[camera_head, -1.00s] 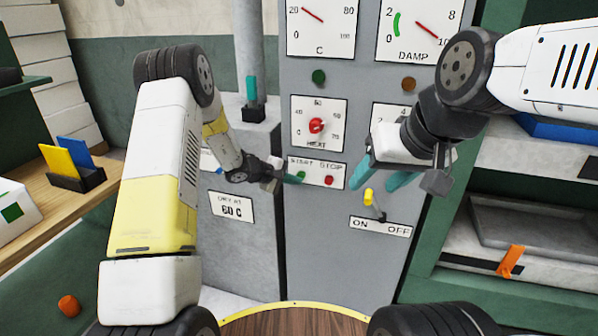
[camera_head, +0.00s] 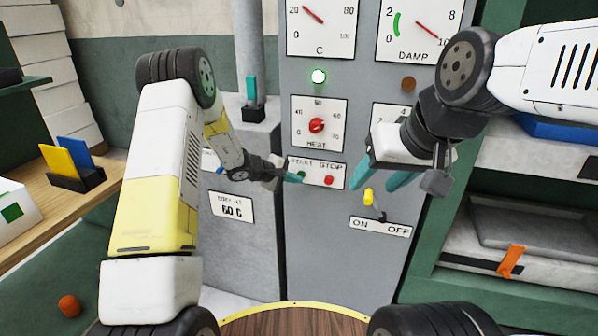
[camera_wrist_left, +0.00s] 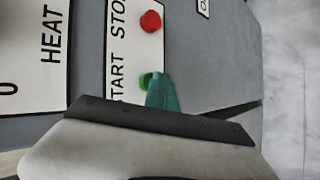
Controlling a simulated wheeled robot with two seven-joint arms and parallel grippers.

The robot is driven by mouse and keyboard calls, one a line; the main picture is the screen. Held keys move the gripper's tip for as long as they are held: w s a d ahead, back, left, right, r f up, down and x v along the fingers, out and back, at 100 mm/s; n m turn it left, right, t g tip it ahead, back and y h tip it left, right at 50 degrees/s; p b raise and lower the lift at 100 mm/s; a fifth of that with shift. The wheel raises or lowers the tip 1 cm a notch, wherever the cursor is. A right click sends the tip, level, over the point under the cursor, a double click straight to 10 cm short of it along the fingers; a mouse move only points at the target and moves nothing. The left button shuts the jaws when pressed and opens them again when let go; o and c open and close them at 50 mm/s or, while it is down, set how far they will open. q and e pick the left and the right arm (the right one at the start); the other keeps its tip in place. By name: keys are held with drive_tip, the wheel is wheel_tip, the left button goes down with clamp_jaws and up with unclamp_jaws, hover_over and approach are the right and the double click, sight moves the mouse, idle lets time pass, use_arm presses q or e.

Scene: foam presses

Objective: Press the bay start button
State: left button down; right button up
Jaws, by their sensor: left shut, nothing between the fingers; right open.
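The green start button shows in the left wrist view (camera_wrist_left: 144,81), partly hidden behind the teal fingertips of my left gripper (camera_wrist_left: 162,94). In the head view my left gripper (camera_head: 294,177) is shut and empty at the START side of the START/STOP plate (camera_head: 316,173). Its tips are at or very close to the button; I cannot tell whether they touch. The red stop button (camera_head: 329,180) is just to the right. My right gripper (camera_head: 380,178) is open and empty in front of the panel.
The red HEAT knob (camera_head: 316,125) is above the buttons. A yellow-tipped ON/OFF lever (camera_head: 369,196) is below my right gripper. A brown lamp (camera_head: 408,84) is unlit. A shelf with a grey tray (camera_head: 515,222) stands at the right.

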use_arm(q)
drive_tip(key=shift+s, duration=0.15)
drive_tip(key=shift+s+a, duration=0.3)
drive_tip(key=shift+s, duration=0.45)
drive_tip(key=shift+s, duration=0.1)
drive_tip(key=s, duration=0.1)
drive_tip(key=s+a, duration=0.1)
drive_tip(key=s, duration=0.2)
drive_tip(key=shift+s+a, duration=0.25)
drive_tip(key=shift+s, duration=0.05)
